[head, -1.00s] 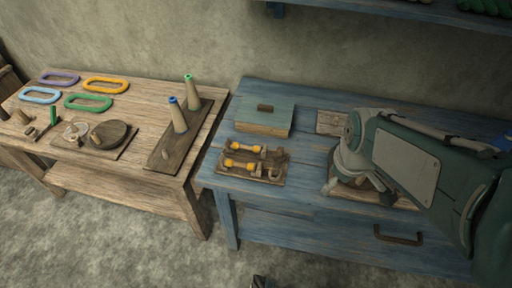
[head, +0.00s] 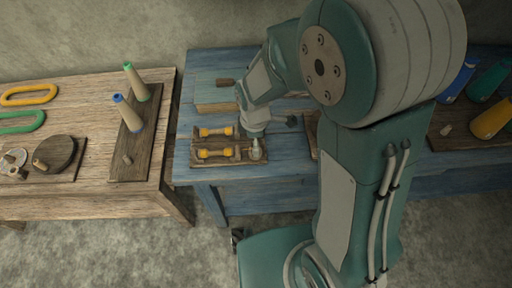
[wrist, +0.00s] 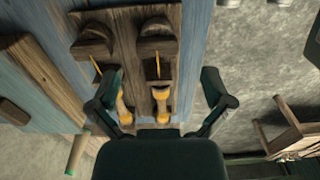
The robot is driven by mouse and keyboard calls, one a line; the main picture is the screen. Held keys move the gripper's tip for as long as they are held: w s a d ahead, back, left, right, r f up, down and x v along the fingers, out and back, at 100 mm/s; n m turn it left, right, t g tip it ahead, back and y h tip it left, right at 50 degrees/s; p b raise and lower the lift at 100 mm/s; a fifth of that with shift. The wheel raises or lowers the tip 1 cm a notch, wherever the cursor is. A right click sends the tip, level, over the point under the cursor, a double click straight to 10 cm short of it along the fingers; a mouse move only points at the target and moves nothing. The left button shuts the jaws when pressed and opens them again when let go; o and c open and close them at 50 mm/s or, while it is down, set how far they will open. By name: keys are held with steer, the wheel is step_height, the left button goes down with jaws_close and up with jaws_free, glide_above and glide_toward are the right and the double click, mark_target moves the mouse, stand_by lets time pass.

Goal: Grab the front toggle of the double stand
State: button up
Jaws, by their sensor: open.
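The double stand (head: 231,160) is a dark wooden board on the blue bench, with two yellow toggles lying side by side. The front toggle (head: 215,154) is nearer the bench's front edge; the back toggle (head: 215,132) lies behind it. In the wrist view my gripper (wrist: 162,100) is open and empty. The front toggle (wrist: 160,103) shows between its two fingers, and the back toggle (wrist: 123,106) lies close beside the left finger. I cannot tell the height gap. In the head view my wrist is over the stand's right end.
To the left is a wooden table (head: 90,195) with two cones on a board and coloured rings. Several coloured bottles or spools (head: 490,119) lie at the right of the bench.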

step_height(320, 180, down, 5)
steer(key=shift+w+r, duration=0.15)
steer(key=shift+r, duration=0.05)
steer(key=shift+d+f, duration=0.2)
steer(key=shift+d, duration=0.2)
steer(key=shift+a, duration=0.5)
steer(key=c, duration=0.8)
steer(key=shift+o, duration=0.2)
steer(key=shift+d, duration=0.15)
